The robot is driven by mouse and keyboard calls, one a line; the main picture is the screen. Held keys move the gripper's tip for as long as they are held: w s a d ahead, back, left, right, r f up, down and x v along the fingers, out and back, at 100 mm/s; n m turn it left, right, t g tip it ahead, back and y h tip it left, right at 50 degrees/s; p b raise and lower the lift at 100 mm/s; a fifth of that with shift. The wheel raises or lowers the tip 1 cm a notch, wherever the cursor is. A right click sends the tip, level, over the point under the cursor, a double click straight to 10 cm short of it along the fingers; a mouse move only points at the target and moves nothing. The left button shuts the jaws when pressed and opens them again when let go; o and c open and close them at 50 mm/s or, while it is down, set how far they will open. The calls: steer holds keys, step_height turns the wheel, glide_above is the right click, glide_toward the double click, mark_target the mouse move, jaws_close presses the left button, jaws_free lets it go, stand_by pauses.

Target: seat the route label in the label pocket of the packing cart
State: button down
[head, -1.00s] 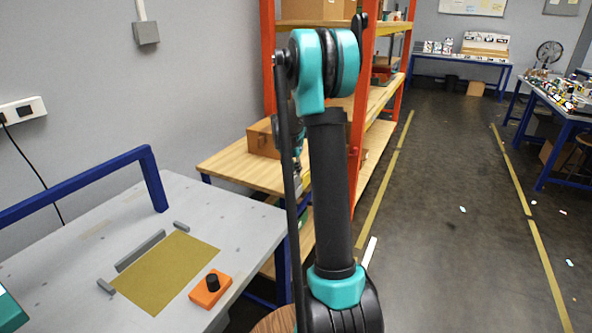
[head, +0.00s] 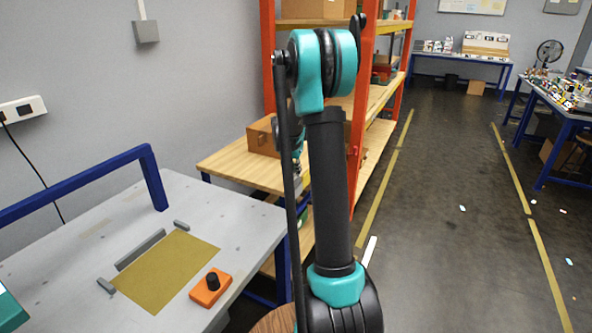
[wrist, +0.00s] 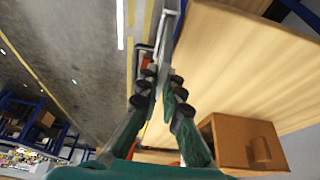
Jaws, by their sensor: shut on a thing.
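My gripper (wrist: 163,80) is seen from behind in the wrist view, its green and black fingers close together. The jaws are shut on a thin piece that I take to be the route label; its outline is unclear between the fingertips. A pale grey strip (wrist: 169,28) runs beyond the tips along the edge of a wooden top (wrist: 235,65); I cannot tell whether it is the label or a part of a cart. In the head view my arm hides most of the gripper. I cannot make out the label pocket or identify the packing cart for sure.
A brown box (wrist: 240,143) stands on the wooden top, close right of my gripper. An orange-posted shelf rack (head: 364,110) stands behind. A grey bench (head: 90,235) with a blue frame and an orange knob box (head: 210,288) is at left.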

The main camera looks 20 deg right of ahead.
mark_target(296, 178)
steer(key=shift+f, duration=2.1)
steer(key=c, duration=1.6)
jaws_free()
steer(key=shift+r, duration=0.1)
steer(key=v, duration=1.2)
steer(key=s+a+f+n+y, duration=0.1)
steer(key=s+a+f+n, duration=0.2)
steer(key=s, duration=0.8)
steer(key=s+a+f+n+y, duration=0.1)
steer(key=s+a+f+n, duration=0.2)
steer(key=s, duration=0.8)
steer(key=s+a+f+n+t+y, duration=0.1)
steer(key=s+a+f+n, duration=0.2)
steer(key=s, duration=0.9)
steer(key=shift+a+f, duration=0.55)
steer(key=shift+f, duration=0.1)
